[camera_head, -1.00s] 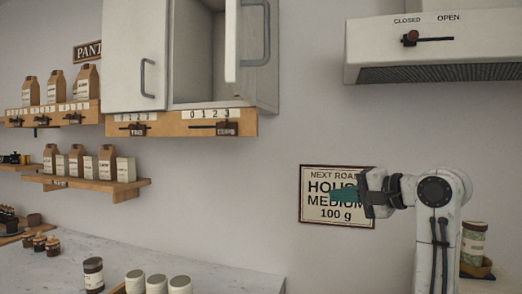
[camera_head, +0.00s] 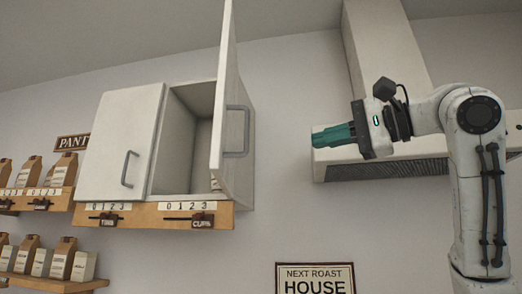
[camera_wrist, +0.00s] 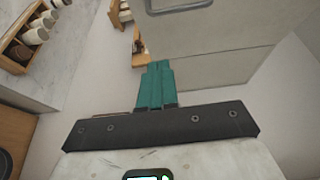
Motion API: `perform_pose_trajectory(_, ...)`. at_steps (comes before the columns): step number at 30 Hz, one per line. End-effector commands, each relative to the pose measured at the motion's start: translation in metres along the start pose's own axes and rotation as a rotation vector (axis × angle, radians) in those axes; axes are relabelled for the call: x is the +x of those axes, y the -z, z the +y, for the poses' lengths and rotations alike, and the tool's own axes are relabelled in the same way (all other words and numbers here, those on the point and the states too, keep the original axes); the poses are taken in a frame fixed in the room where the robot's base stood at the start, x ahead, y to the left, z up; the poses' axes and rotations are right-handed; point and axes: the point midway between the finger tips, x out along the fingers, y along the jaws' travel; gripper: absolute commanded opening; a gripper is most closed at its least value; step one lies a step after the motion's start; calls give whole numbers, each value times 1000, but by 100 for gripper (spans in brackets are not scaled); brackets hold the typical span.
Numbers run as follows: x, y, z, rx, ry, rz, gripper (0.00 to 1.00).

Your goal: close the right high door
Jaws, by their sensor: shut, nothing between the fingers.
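The right high door (camera_head: 225,95) is a pale panel standing open, swung out toward me from the wall cabinet, with a grey bar handle (camera_head: 237,131). The cabinet interior (camera_head: 188,130) shows to its left. The left door (camera_head: 120,142) is shut. My gripper (camera_head: 318,137) is to the right of the open door, apart from it, with its teal fingers together, empty and pointing left. In the wrist view the teal fingers (camera_wrist: 156,85) are together below a pale panel with a grey handle (camera_wrist: 180,5), apparently the open door.
A ledge with sliders (camera_head: 150,215) runs under the cabinet. A white range hood (camera_head: 335,170) is behind my gripper. A roast sign (camera_head: 316,280) hangs below. Shelves with bags (camera_head: 45,262) are at the left. The wall between door and hood is clear.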

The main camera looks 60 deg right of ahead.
Motion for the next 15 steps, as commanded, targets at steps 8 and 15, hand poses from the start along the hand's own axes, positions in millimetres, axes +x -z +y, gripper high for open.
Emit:
perform_pose_trajectory(8,52,1,-1,1,-3,0,0)
perform_pose_trajectory(15,95,-3,-1,-4,-2,1,0)
